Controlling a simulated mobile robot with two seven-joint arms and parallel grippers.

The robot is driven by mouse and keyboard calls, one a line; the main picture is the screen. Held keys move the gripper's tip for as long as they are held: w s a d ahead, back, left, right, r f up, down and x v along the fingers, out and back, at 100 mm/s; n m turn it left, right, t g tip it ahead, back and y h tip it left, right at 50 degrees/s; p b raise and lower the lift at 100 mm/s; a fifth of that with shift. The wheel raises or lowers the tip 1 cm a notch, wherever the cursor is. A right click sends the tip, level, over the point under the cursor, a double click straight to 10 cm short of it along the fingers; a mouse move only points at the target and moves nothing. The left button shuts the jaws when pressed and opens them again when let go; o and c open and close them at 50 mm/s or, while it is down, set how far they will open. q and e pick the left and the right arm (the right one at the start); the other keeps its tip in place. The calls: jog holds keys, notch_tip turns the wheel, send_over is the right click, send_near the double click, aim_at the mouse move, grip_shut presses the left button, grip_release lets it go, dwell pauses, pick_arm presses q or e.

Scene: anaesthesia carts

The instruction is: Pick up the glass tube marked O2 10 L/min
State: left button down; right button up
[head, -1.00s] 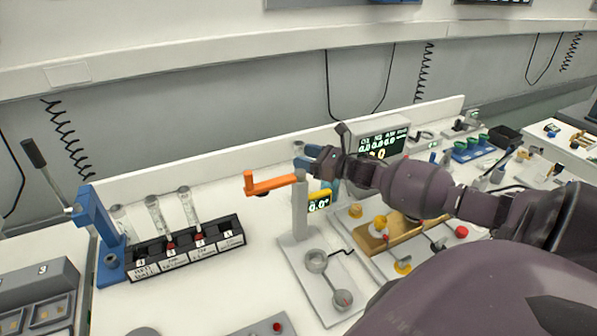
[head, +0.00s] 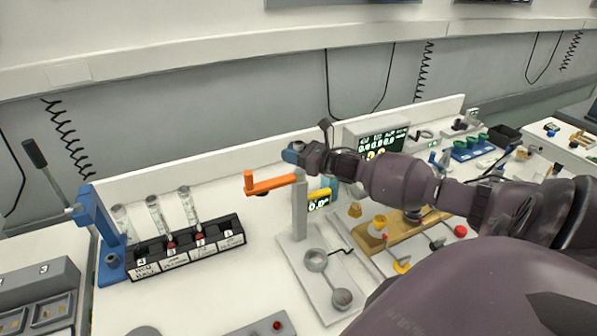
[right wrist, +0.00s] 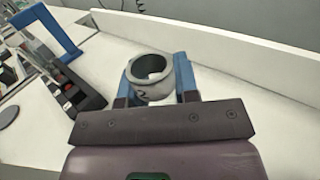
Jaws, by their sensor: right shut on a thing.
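My right gripper (head: 292,153) is above the bench, behind the grey post with the orange lever. In the right wrist view, its blue fingers (right wrist: 156,82) are shut on a round, open-topped tube (right wrist: 152,92). A dark mark like a "2" shows on its side; the rest of its marking is hidden or too small to read. In the head view the held tube is mostly hidden by the gripper and post. Three other clear tubes (head: 156,215) stand tilted in the black numbered rack (head: 190,256). The slot at the rack's right end shows no tube. My left gripper is not in view.
The grey post with its orange lever (head: 270,185) stands just in front of the gripper. A blue frame (head: 100,235) stands at the rack's left end. Bare bench lies between rack and post.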

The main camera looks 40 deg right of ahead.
grip_shut()
